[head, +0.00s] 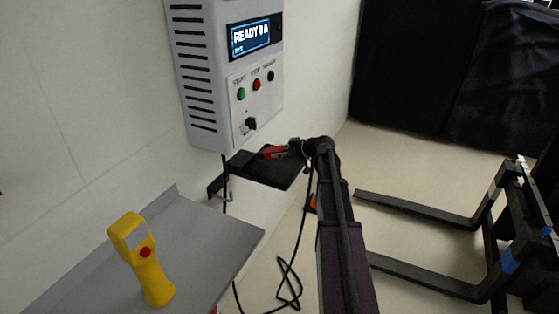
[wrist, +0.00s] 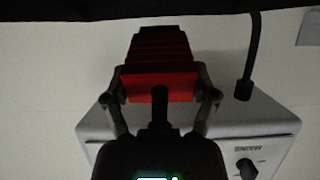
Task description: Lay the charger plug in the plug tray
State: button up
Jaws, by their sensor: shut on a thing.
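The charger plug (head: 274,153) is red with a dark ribbed end. My gripper (head: 292,149) is shut on it, and its fingers grip the red body from both sides in the wrist view (wrist: 160,80). A dark flat tray (head: 270,171), which looks like the plug tray, sticks out from the wall below the charger box. In the head view the plug overlaps the tray's far right part. I cannot tell whether it touches the tray or hangs above it.
The charger box (head: 225,75) reads READY 0 A. A metal hook (head: 222,190) sits by the tray. A yellow handheld device (head: 143,258) stands on a grey shelf (head: 205,240). A black cable (head: 290,285) loops below. Dark forks (head: 420,205) lie to the right.

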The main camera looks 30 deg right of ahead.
jog(key=shift+f+b, duration=1.65)
jog(key=shift+f, duration=0.15)
jog(key=shift+f, duration=0.1)
jog(key=o, duration=1.2)
jog(key=shift+s+d+r+p, duration=0.35)
jog(key=shift+s+r+p, duration=0.05)
jog(key=shift+s+r, duration=0.05)
jog(key=p+v, duration=0.4)
jog(key=v, duration=0.6)
jog(key=shift+s+d+r, duration=0.15)
jog(key=shift+s+d, duration=0.05)
jog(key=shift+s, duration=0.05)
